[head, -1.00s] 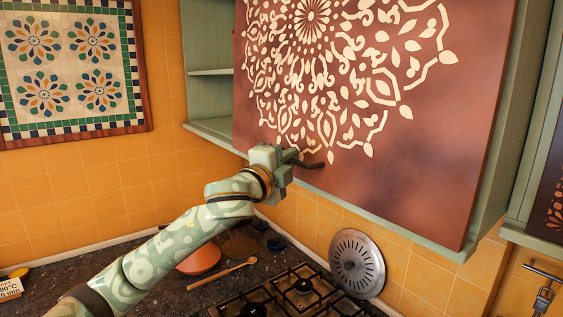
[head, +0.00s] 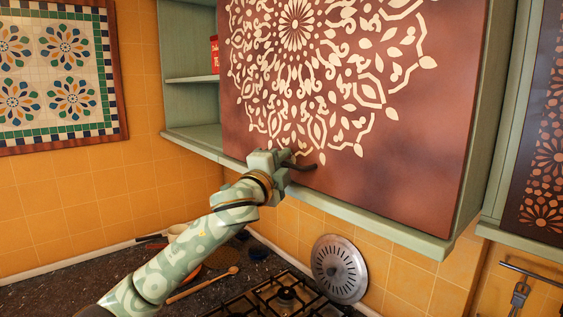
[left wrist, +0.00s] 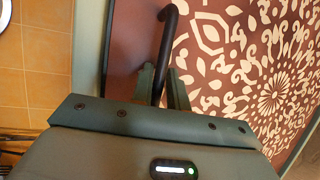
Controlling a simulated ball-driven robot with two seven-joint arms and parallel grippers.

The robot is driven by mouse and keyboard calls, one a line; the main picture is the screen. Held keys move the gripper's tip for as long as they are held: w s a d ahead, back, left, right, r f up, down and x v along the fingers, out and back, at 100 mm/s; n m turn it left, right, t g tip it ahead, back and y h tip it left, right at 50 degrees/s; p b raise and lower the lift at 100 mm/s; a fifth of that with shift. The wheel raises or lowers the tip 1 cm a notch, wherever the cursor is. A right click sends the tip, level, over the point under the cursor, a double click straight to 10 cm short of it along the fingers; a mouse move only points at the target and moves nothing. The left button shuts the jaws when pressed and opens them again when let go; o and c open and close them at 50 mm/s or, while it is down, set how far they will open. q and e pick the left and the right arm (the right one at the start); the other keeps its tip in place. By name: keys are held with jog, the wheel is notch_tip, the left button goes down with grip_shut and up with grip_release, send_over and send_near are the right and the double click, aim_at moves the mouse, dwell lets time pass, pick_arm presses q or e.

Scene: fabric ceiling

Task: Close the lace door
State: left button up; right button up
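The lace door (head: 400,120) is a reddish-brown panel with a cream lace pattern on a green wall cabinet. It stands partly open, with the cabinet's inside showing past its left edge. Its dark curved handle (head: 302,166) is at the lower left. My left gripper (head: 284,163) is at the handle. In the left wrist view, the handle (left wrist: 166,40) runs between the two fingers of the left gripper (left wrist: 161,85), which sit close on both sides of it. The fingertips are hidden in the head view. My right gripper is not in view.
The cabinet's shelf (head: 190,79) carries a red packet (head: 214,54) beside the door's left edge. Below are a gas hob (head: 285,300), a round metal lid (head: 340,268) against the tiles and a wooden spoon (head: 203,284). Another patterned cabinet door (head: 545,170) is at right.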

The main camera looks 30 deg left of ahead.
pick_arm(q)
jog(key=shift+f, duration=0.2)
jog(key=shift+s+d+f, duration=0.1)
jog(key=shift+s+f, duration=0.05)
jog(key=s+f+b, duration=0.2)
jog(key=s+b, duration=0.1)
jog(key=s, duration=1.2)
jog(key=shift+s+f, duration=0.25)
jog(key=shift+s, duration=0.15)
jog(key=shift+w, duration=0.1)
